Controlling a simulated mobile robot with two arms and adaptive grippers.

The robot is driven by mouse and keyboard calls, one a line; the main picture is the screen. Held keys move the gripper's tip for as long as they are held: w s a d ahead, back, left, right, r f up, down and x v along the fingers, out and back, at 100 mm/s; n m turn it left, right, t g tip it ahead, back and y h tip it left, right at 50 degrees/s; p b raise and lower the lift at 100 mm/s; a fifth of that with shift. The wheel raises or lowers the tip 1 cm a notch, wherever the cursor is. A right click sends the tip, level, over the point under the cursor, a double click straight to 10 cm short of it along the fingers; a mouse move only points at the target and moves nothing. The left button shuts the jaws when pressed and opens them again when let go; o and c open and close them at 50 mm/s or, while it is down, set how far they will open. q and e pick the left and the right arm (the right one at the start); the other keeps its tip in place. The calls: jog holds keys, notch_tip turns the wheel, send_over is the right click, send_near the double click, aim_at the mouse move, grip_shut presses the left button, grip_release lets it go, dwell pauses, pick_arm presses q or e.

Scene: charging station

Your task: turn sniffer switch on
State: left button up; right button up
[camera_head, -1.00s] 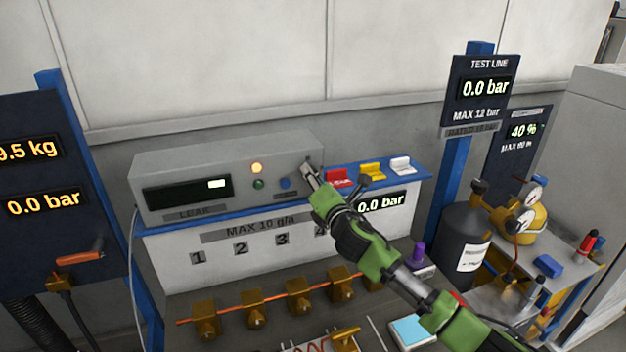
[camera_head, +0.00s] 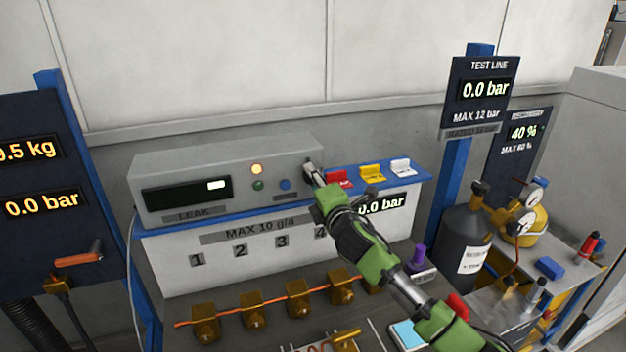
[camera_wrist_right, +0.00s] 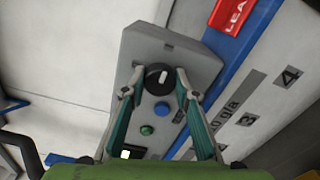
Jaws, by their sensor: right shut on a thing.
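The sniffer unit is a grey box (camera_head: 235,165) with a dark display (camera_head: 187,194), an amber lamp (camera_head: 256,168) that is lit, and green and blue round buttons. In the right wrist view a black rotary switch (camera_wrist_right: 158,77) with a white pointer mark sits on its front face. My right gripper (camera_head: 312,174) is at the box's right end, its two fingers on either side of this switch, shut on it. In the head view the fingers hide most of the switch. My left gripper is not in view.
Red (camera_head: 338,178), yellow (camera_head: 372,173) and white (camera_head: 402,168) tabs stand on the blue ledge right of the box. Below is a row of brass valves (camera_head: 252,311). A dark gas cylinder (camera_head: 465,240) stands at right. A test line sign (camera_head: 485,92) rises behind.

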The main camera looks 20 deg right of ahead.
jog(key=o, duration=1.1)
jog(key=s, duration=1.2)
jog(key=shift+d, duration=0.25)
jog(key=shift+f, duration=0.1)
